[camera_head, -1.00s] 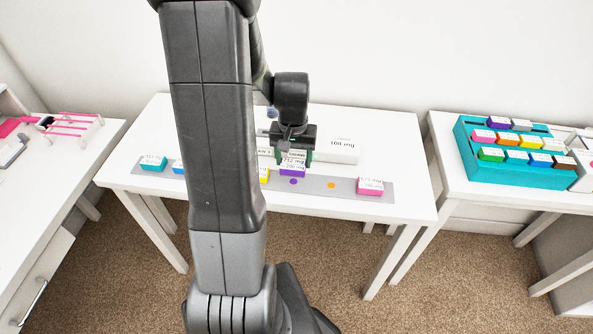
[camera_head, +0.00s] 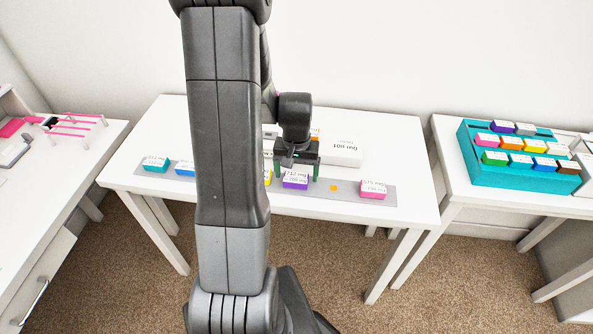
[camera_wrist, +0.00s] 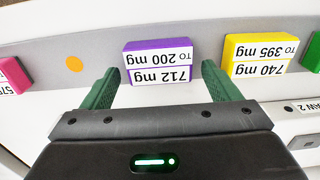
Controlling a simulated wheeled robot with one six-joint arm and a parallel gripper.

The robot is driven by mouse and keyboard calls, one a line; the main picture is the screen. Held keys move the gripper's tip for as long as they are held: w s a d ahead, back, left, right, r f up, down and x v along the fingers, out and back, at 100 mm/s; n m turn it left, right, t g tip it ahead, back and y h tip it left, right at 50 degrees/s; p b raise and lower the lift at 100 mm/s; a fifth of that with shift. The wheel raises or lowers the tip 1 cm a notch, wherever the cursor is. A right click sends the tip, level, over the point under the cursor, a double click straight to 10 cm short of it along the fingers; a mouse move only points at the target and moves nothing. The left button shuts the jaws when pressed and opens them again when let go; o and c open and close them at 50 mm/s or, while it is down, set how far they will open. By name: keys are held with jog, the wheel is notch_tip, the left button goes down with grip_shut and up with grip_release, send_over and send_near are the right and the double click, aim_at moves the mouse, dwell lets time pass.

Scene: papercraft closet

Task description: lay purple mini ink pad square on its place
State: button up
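The purple mini ink pad (camera_head: 296,182) lies flat on the grey strip (camera_head: 348,193), covering the spot where a purple dot showed. In the wrist view the purple pad (camera_wrist: 158,62), with a white label, looks roughly in line with the strip. My gripper (camera_head: 296,170) is just behind it. In the wrist view my gripper (camera_wrist: 158,88) has its green fingers spread wider than the pad, with gaps on both sides and nothing between the tips. The dot under the pad is hidden.
A yellow pad (camera_wrist: 258,54) and a pink pad (camera_head: 373,189) lie on the strip, with a bare orange dot (camera_head: 334,188) between purple and pink. Teal (camera_head: 155,164) and blue (camera_head: 184,169) pads lie left. A white box (camera_head: 342,153) stands behind. A teal rack (camera_head: 475,160) is right.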

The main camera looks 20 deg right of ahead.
aim_at(297, 174)
notch_tip(297, 174, up, 12)
jog(key=shift+r+p, duration=0.2)
jog(key=shift+p, duration=0.2)
dwell(0.3)
jog(key=shift+o, duration=0.5)
dwell(0.4)
